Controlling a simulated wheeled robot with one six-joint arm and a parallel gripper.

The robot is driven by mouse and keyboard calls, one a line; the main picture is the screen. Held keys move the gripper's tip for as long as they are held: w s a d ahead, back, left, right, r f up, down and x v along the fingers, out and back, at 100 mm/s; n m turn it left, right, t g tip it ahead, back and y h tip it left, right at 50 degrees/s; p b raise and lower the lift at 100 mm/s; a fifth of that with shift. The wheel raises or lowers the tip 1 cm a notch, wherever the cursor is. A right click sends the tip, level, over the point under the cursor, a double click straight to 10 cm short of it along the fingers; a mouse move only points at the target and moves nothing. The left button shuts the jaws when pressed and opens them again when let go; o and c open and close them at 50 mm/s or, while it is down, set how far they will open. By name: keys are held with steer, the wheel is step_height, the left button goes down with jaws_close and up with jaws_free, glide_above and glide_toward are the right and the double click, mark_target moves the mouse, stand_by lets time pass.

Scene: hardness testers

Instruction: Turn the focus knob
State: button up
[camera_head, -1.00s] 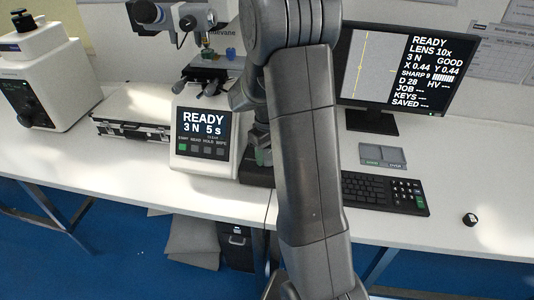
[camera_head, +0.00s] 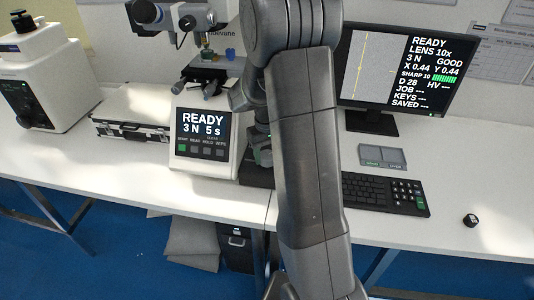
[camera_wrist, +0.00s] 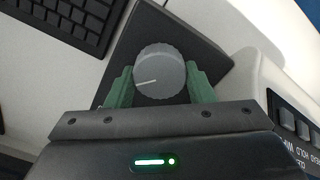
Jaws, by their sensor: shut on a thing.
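The focus knob (camera_wrist: 160,72) is a round grey dial with a white pointer line and stands on a dark base in the wrist view. My gripper (camera_wrist: 160,84) has its green fingers on both sides of the knob and is shut on it. The monitor (camera_head: 398,70) reads READY, LENS 10x, GOOD and SHARP 10, with a green bar. The tester's panel (camera_head: 203,132) reads READY, 3 N, 5 s.
A keyboard (camera_head: 384,193) and a grey pad (camera_head: 383,157) lie right of my arm. A small black cylinder (camera_head: 470,220) stands near the table's right front. A silver case (camera_head: 133,112) and another tester (camera_head: 38,80) are at left.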

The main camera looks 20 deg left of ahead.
steer(key=o, duration=1)
step_height(320, 180, up, 14)
steer(key=shift+f, duration=0.1)
